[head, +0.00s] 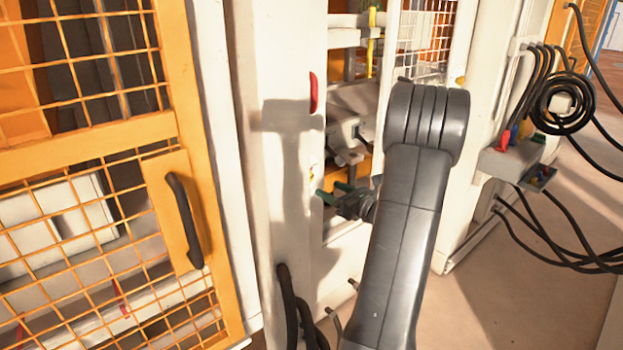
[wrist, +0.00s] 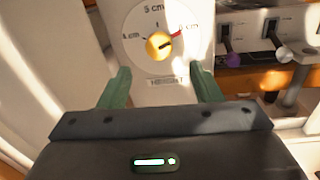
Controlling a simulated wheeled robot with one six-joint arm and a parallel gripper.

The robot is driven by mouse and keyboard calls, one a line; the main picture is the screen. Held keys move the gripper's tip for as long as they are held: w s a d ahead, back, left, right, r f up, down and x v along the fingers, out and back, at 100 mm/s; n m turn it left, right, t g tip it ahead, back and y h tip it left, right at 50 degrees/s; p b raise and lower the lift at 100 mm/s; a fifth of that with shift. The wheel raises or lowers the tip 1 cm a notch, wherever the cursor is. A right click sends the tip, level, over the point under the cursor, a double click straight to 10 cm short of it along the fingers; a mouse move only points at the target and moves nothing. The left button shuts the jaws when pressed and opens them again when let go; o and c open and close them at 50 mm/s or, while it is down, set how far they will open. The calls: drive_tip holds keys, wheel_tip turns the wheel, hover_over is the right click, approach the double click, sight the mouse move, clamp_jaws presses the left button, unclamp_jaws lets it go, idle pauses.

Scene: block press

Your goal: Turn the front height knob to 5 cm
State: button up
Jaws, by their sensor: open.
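The front height knob (wrist: 158,45) is a round yellow knob on a white dial (wrist: 134,58) marked HEIGHT, in the upper middle of the wrist view. The 5 cm label is at the top; the side labels are partly unclear. A dark pointer line on the knob and a red mark point right and slightly up, towards the right-hand label. My gripper (wrist: 162,76) is open, its two green fingers apart below and either side of the knob, with nothing between them. In the head view, my gripper (head: 328,194) is beside the white post, and the dial face cannot be made out.
Two toggle switches, one purple-tipped (wrist: 232,60) and one white-tipped (wrist: 281,54), are right of the dial. A yellow mesh door (head: 190,120) with a black handle stands at the left. A red part (head: 314,92) is on the white post. Black cables (head: 565,105) hang at right.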

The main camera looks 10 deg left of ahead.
drive_tip(key=p+x, duration=0.1)
drive_tip(key=x, duration=0.7)
drive_tip(key=shift+w+a, duration=0.15)
drive_tip(key=shift+a, duration=0.2)
drive_tip(key=c, duration=1)
